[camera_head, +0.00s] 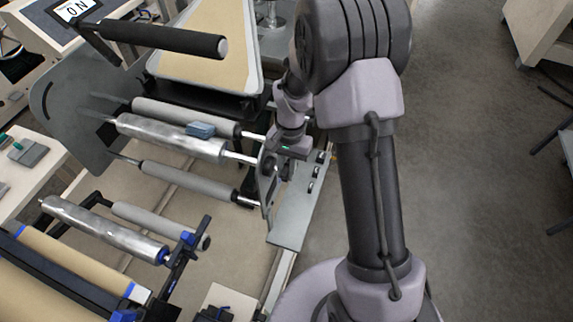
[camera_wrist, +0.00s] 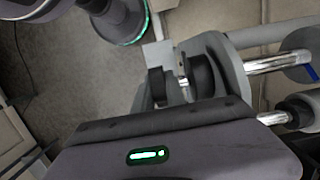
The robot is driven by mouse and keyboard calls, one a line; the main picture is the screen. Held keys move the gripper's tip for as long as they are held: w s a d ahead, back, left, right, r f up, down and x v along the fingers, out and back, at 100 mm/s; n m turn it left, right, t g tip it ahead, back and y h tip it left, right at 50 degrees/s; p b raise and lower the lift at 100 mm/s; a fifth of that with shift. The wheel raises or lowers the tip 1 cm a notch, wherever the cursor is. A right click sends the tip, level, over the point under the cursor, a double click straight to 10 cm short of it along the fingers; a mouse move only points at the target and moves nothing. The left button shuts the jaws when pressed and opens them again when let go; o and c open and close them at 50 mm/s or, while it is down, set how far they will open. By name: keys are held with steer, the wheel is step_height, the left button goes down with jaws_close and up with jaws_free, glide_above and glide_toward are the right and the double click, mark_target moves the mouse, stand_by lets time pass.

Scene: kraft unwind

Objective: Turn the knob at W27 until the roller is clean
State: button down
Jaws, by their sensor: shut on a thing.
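My gripper (camera_head: 270,165) is at the right end of the roller stack, beside the upright end plate. In the wrist view its two dark fingers (camera_wrist: 180,82) are shut on a small part at the end of a shiny shaft, seemingly the knob; the fingers hide most of it. No W27 label is readable. A shiny metal roller (camera_head: 150,134) lies between two grey rollers (camera_head: 175,114) (camera_head: 180,177), and a small blue-grey block (camera_head: 201,130) rests against its upper side. The metal roller's surface looks mottled; I cannot tell whether that is dirt or reflection.
A second metal roller (camera_head: 105,230) and a kraft-brown roll (camera_head: 75,268) are at lower left. A black bar handle (camera_head: 160,38) juts out at upper left. A tan sheet (camera_head: 208,45) slopes behind the rollers. The floor (camera_head: 470,200) at right is clear.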

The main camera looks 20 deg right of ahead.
steer(key=shift+w+d+r+g+y+p, duration=0.1)
steer(key=shift+r+g+y+p, duration=0.1)
steer(key=shift+g+y+p, duration=0.55)
steer(key=shift+f+g, duration=0.15)
steer(key=shift+g, duration=0.2)
steer(key=c, duration=1.4)
jaws_free()
steer(key=shift+o, duration=0.2)
steer(key=p+v, duration=0.3)
steer(key=v, duration=1.4)
steer(key=shift+w+d, duration=0.1)
